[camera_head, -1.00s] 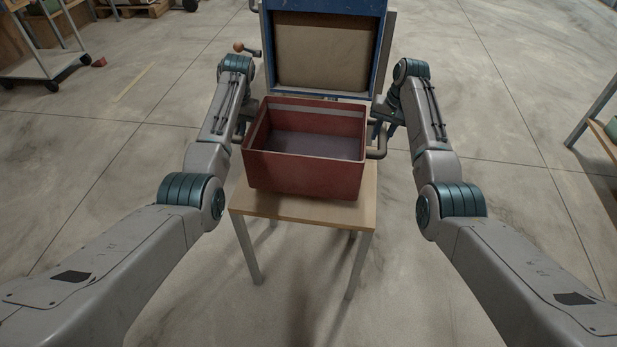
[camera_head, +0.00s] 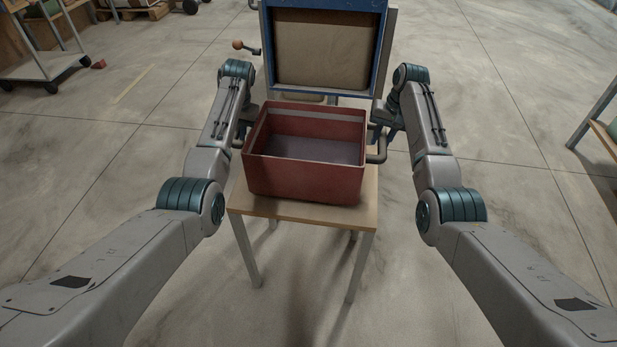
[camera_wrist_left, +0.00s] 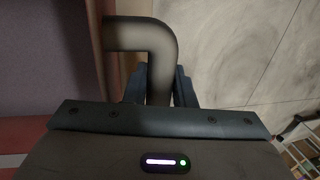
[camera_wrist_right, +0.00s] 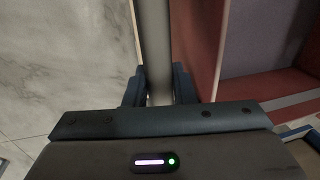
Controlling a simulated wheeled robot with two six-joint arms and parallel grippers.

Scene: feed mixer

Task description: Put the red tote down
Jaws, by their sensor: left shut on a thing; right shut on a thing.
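The red tote (camera_head: 305,178) is an open, empty-looking box with a grey inner floor, over the small wooden table (camera_head: 300,210). It looks level. I cannot tell whether its base touches the tabletop. My left gripper (camera_head: 246,118) is at the tote's left side, shut on its grey bent-tube handle, which shows in the left wrist view (camera_wrist_left: 160,50). My right gripper (camera_head: 384,128) is at the right side, shut on the other tube handle (camera_wrist_right: 155,45). The fingertips are partly hidden in the head view.
A blue-framed machine (camera_head: 325,50) with a tan panel stands just behind the table, with an orange-knobbed lever (camera_head: 238,45) at its left. A white cart (camera_head: 45,65) is at upper left and a shelf (camera_head: 598,120) at the right edge. Floor beside the table is clear.

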